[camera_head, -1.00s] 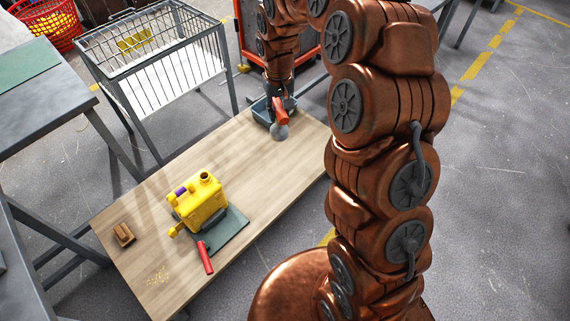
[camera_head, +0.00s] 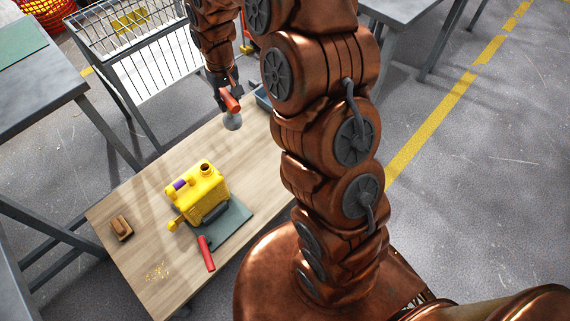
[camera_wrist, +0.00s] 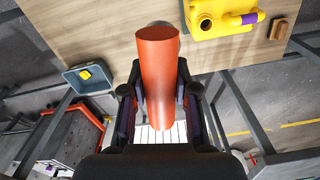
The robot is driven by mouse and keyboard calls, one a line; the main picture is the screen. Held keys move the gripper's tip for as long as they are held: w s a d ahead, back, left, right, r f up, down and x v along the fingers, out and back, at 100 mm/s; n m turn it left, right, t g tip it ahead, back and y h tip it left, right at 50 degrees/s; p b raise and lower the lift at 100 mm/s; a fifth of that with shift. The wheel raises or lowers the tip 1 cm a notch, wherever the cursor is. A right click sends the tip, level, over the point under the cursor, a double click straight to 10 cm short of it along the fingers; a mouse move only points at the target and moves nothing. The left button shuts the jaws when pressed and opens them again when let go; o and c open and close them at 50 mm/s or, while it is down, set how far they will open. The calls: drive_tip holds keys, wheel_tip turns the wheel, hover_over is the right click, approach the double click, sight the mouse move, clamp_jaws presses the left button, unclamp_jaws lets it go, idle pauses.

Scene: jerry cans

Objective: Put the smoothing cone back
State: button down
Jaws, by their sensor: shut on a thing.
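My gripper (camera_head: 228,88) is shut on the orange-red handle of a tool that I take to be the smoothing cone (camera_head: 232,122). Its rounded grey end hangs down over the far part of the wooden table (camera_head: 205,150). In the wrist view the handle (camera_wrist: 158,75) lies between the two black fingers of my gripper (camera_wrist: 160,95) and covers most of the grey end. A blue-grey tray (camera_wrist: 70,79) with a small yellow piece in it is left of the gripper there. In the head view the tray (camera_head: 262,98) is mostly hidden behind my arm.
A yellow jerry can (camera_head: 203,190) stands at a green mat (camera_head: 232,226) on the table. A red-handled tool (camera_head: 206,254) lies at the mat's near edge. A brown wooden block (camera_head: 121,228) and yellowish shavings (camera_head: 157,272) lie at left. A wire cart (camera_head: 125,45) stands behind the table.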

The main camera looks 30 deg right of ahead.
drive_tip(key=s+d+f+n+b, duration=0.1)
drive_tip(key=s+d+f+b, duration=0.3)
drive_tip(key=f+b, duration=0.7)
drive_tip(key=s+d+f+b, duration=0.35)
drive_tip(key=f+b, duration=0.35)
drive_tip(key=f, duration=0.7)
drive_tip(key=s+d+f+n+b, duration=0.1)
drive_tip(key=s+d+f+b, duration=0.35)
drive_tip(key=f+b, duration=0.65)
drive_tip(key=w+d+f+b, duration=0.1)
drive_tip(key=w+d+f, duration=0.2)
drive_tip(key=w+d, duration=0.2)
drive_tip(key=w+d+f+b, duration=0.2)
drive_tip(key=w+d, duration=0.3)
drive_tip(key=w, duration=0.3)
drive_tip(key=shift+w+f, duration=0.25)
drive_tip(key=shift+f, duration=0.6)
drive_tip(key=shift+f, duration=0.1)
drive_tip(key=c, duration=0.9)
unclamp_jaws()
